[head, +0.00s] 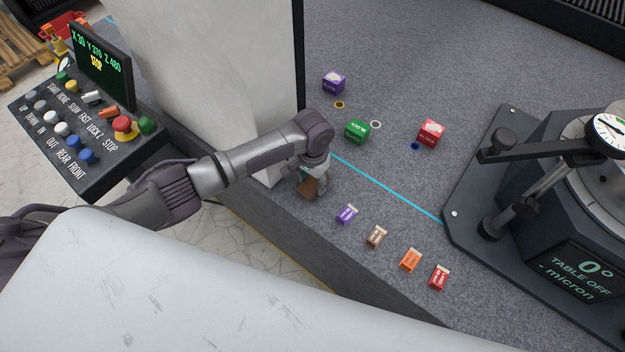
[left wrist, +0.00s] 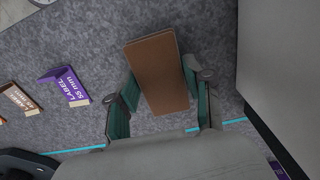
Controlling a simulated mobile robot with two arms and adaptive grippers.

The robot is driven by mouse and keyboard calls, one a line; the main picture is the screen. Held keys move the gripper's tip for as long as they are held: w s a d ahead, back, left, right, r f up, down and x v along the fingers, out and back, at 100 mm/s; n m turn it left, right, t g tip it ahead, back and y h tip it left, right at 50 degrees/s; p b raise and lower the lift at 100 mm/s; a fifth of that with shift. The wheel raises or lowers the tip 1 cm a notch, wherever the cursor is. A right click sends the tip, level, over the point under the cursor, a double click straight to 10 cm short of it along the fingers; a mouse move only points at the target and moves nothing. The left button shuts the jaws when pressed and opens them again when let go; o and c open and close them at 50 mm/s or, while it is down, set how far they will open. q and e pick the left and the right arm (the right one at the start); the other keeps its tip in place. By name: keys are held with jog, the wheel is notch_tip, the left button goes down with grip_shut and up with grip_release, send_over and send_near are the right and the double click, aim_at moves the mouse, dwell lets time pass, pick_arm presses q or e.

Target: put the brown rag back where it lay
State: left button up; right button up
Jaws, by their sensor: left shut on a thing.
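The brown rag (head: 308,188) is a folded flat block. It is at the granite bed's near edge in the head view, just right of the foot of a pale column. My left gripper (head: 312,176) is shut on it from above. In the left wrist view the rag (left wrist: 158,75) sits between the two green-grey fingers of the left gripper (left wrist: 160,90), with granite behind it. I cannot tell whether the rag touches the bed. My right gripper is not in view.
The pale column (head: 215,60) stands close to the left gripper. Several label blocks, such as the purple one (head: 346,214), lie to the right. Purple (head: 333,82), green (head: 357,131) and red (head: 431,132) boxes lie behind. A rotary table (head: 560,170) is at right, a control panel (head: 95,120) at left.

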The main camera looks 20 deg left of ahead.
aim_at(313, 183)
pick_arm(q)
jog(key=shift+f, duration=0.2)
jog(key=o, duration=0.9)
jog(key=shift+o, duration=0.6)
jog(key=shift+r, duration=0.35)
notch_tip(313, 183, up, 12)
jog(key=p, duration=1.3)
jog(key=shift+f+p, duration=0.15)
jog(key=shift+p, duration=0.2)
